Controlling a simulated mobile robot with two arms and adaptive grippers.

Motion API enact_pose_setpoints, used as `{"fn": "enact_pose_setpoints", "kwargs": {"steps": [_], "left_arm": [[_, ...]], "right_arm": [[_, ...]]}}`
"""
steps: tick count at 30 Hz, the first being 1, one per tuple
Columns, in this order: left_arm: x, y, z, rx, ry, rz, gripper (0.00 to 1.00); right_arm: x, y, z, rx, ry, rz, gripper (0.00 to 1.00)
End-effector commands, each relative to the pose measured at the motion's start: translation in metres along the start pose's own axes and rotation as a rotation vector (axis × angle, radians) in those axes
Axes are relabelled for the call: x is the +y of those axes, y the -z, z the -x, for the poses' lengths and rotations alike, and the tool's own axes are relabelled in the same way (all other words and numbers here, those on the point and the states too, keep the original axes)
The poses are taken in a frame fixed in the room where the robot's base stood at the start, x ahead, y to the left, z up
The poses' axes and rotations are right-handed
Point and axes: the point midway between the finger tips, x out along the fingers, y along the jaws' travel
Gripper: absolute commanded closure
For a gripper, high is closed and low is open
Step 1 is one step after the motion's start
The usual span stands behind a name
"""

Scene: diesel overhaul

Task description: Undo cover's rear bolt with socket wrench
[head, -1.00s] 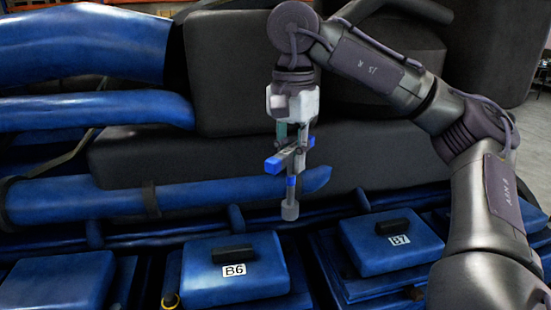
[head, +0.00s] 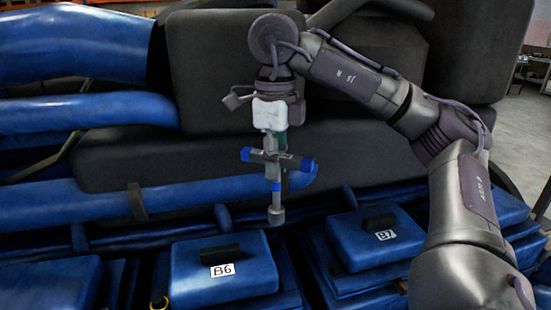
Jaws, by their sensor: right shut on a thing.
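My right gripper (head: 273,148) is shut on the socket wrench (head: 276,195). The socket hangs in the air in the picture just above the far right corner of the blue cover marked B6 (head: 225,287). Another blue cover, marked B7 (head: 372,250), is to the right. Each cover has a black handle on top. I cannot make out the rear bolt on either cover. My left gripper is not in view.
A blue pipe (head: 60,207) runs across behind the covers, with large black engine parts (head: 130,160) above it. Another blue cover (head: 45,288) is at the lower left. A small yellow ring (head: 159,302) is at the front left of B6. Open floor shows at the far right.

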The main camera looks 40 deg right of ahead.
Motion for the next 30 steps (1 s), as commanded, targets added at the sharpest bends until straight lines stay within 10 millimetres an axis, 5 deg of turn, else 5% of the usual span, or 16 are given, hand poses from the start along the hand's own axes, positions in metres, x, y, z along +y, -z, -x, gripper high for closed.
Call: {"fn": "enact_pose_setpoints", "kwargs": {"steps": [5, 9, 28, 30], "left_arm": [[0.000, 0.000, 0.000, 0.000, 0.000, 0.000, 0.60], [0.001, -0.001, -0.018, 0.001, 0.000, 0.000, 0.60], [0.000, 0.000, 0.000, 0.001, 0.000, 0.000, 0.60], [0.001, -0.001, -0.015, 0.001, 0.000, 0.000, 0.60]], "right_arm": [[0.000, 0.000, -0.005, 0.000, -0.002, -0.287, 1.00], [-0.001, 0.000, -0.012, -0.006, 0.000, -0.504, 1.00], [-0.001, 0.001, -0.023, -0.001, -0.007, -1.474, 1.00], [-0.001, 0.001, -0.042, 0.002, -0.006, -1.473, 1.00]]}}
